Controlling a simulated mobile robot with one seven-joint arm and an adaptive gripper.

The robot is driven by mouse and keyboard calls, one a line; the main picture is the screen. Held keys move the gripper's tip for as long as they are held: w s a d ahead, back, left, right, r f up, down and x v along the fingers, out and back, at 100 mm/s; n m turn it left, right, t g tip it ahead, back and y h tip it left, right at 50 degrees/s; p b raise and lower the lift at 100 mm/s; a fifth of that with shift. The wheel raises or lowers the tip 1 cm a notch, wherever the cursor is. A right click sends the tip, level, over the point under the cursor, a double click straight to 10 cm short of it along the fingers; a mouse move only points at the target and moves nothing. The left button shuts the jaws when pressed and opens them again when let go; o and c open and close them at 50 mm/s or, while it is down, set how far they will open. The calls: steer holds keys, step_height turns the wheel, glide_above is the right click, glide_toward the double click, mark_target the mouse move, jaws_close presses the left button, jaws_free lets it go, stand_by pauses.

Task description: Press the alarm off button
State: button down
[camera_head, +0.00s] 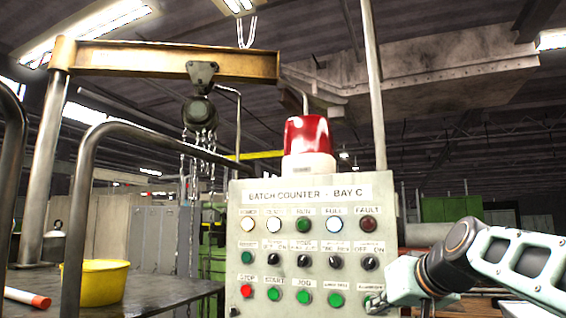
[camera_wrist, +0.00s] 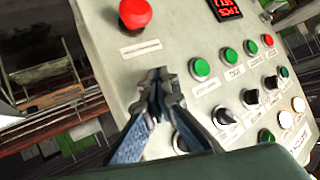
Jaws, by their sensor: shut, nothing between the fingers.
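The grey control panel (camera_head: 335,225) reads "BATCH COUNTER - BAY C". Its lowest visible row in the head view has a red stop button (camera_head: 246,291) and green buttons, such as the fourth (camera_head: 336,300). A fifth green button (camera_head: 366,300) at the right end is mostly covered by my gripper (camera_head: 374,303); its label is too small to read. In the wrist view my gripper (camera_wrist: 157,80) is shut and empty, its tips over that end of the row. The fourth green button (camera_wrist: 200,68) shows right of the tips. Contact with the fifth button cannot be told.
A large red mushroom button (camera_wrist: 136,12) and a red display (camera_wrist: 227,8) lie beyond the row. Black selector knobs (camera_head: 369,263) sit above it in the head view. A red beacon (camera_head: 307,136) tops the panel. A yellow bucket (camera_head: 101,283) stands on a table at left.

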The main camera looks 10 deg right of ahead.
steer(key=s+a+b, duration=0.1)
steer(key=s+a, duration=0.2)
steer(key=s, duration=0.2)
steer(key=shift+a+b, duration=0.2)
steer(key=shift+b, duration=0.2)
stand_by(0.5)
steer(key=s+a+f+n+g+p, duration=0.1)
steer(key=s+a+f+g+p, duration=0.2)
steer(key=s+a+f, duration=0.4)
steer(key=s+a+f+n+g+p, duration=0.1)
steer(key=s+a+f+g+p, duration=0.2)
steer(key=s+a+f, duration=0.4)
steer(key=s+f+p, duration=0.1)
steer(key=s+f, duration=0.4)
steer(key=f, duration=0.2)
steer(key=shift+a+g+h, duration=0.25)
steer(key=shift+g+h, duration=0.05)
steer(key=shift+g, duration=0.1)
